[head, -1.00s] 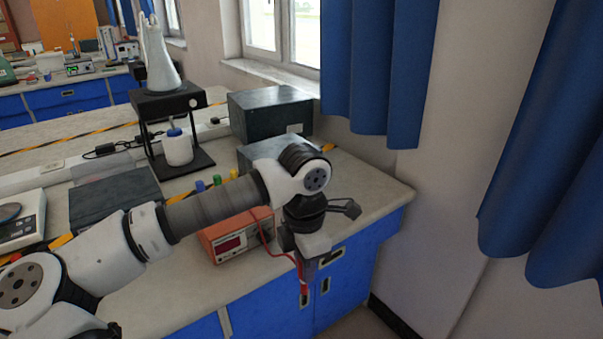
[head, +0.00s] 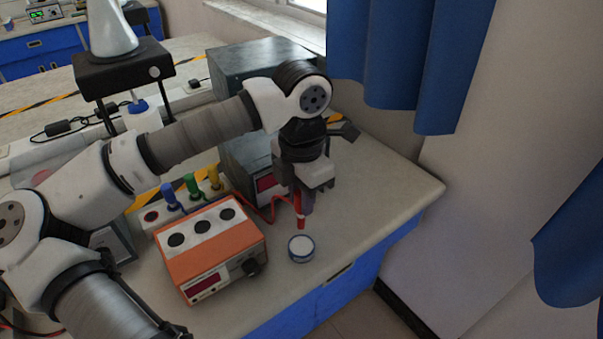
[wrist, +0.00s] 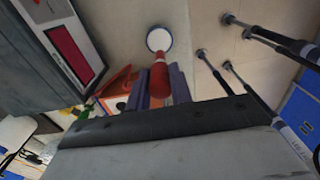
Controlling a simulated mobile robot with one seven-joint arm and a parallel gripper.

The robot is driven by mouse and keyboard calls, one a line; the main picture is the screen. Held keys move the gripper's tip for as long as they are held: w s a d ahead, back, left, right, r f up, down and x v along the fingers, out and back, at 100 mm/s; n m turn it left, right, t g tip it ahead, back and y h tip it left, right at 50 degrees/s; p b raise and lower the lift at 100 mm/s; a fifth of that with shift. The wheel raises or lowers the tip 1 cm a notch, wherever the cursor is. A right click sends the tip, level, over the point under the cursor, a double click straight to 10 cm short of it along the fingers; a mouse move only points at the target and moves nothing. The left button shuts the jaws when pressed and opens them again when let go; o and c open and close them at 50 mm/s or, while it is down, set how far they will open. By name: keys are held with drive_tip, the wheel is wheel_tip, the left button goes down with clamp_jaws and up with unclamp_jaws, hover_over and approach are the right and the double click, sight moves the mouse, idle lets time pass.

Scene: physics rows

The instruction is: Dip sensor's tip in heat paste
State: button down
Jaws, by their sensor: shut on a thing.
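My gripper (head: 303,203) points down over the bench and is shut on the red sensor (head: 299,208). The sensor hangs roughly upright, its lower end just above the small round paste pot (head: 301,249), which has a blue-grey rim and a pale top. Whether the tip touches the paste cannot be told. In the wrist view, the red sensor (wrist: 159,78) sticks out between the gripper's fingers (wrist: 160,92). Its far end overlaps the edge of the white pot top (wrist: 158,39). The thin tip itself is not clear.
An orange meter box (head: 212,252) stands left of the pot. A red lead (head: 262,213) runs to the sensor. Blue, green and yellow plugs (head: 190,184) and a dark box (head: 248,165) stand behind. The bench is clear to the right up to its edge (head: 405,222).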

sight(301, 221)
drive_tip(key=shift+w, duration=0.1)
drive_tip(key=shift+f+b, duration=0.35)
drive_tip(key=shift+f, duration=0.3)
drive_tip(key=shift+f+b, duration=0.75)
drive_tip(key=shift+f, duration=1.55)
drive_tip(key=shift+f+b, duration=0.6)
drive_tip(key=shift+b, duration=0.45)
idle(0.7)
drive_tip(key=shift+r, duration=0.1)
drive_tip(key=shift+r+p, duration=1.6)
drive_tip(key=shift+r, duration=1.9)
drive_tip(key=shift+s+f, duration=0.1)
drive_tip(key=shift+s, duration=0.1)
